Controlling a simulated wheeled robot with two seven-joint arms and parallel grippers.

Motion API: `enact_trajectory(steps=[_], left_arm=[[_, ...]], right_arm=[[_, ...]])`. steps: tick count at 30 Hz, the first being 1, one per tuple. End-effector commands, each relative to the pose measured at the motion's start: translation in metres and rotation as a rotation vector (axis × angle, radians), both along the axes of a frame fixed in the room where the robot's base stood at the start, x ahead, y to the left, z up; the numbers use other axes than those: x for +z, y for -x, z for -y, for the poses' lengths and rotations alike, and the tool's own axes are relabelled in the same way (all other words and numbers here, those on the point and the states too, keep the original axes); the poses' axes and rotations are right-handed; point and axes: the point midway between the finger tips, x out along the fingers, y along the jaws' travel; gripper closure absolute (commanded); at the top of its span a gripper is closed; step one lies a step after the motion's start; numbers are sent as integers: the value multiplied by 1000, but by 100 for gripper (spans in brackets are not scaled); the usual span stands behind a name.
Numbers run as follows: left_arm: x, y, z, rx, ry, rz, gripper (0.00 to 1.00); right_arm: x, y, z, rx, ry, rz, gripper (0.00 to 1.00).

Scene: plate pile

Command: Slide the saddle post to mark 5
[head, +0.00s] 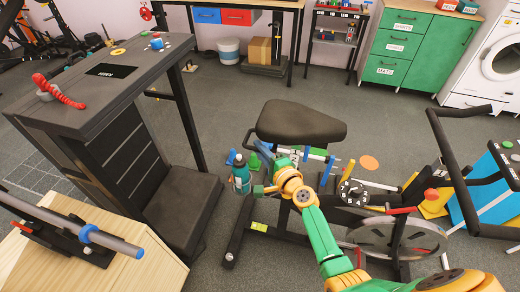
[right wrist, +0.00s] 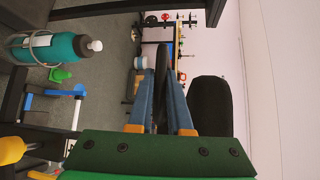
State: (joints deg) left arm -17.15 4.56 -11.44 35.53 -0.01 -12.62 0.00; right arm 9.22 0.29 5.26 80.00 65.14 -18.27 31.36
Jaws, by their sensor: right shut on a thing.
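The black saddle (head: 300,122) of the exercise bike stands at the middle of the head view, and its dark underside (right wrist: 210,108) shows at the right of the right wrist view. My right gripper (right wrist: 161,78) reaches in below the saddle. Its two blue fingers are closed on a narrow dark part between them, which I take to be the saddle post. My wrist and the saddle hide most of the post in the head view. I cannot read the position marks. My left gripper is not in view.
A teal bottle (head: 241,176) stands just left of my right wrist, and close by in the right wrist view (right wrist: 45,47). A dial with numerals (head: 352,192) and the flywheel (head: 400,238) are to the right. A black cabinet (head: 95,95) stands left.

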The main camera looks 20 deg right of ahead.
Motion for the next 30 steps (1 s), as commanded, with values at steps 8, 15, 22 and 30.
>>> enact_trajectory(steps=[8,15,22,30], left_arm=[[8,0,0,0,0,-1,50],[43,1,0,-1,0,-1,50],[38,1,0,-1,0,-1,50],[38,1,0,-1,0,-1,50]], right_arm=[[9,0,0,0,1,1,100],[46,-1,0,-1,-1,4,100],[43,-1,1,-3,0,10,100],[43,-1,1,-2,0,8,70]])
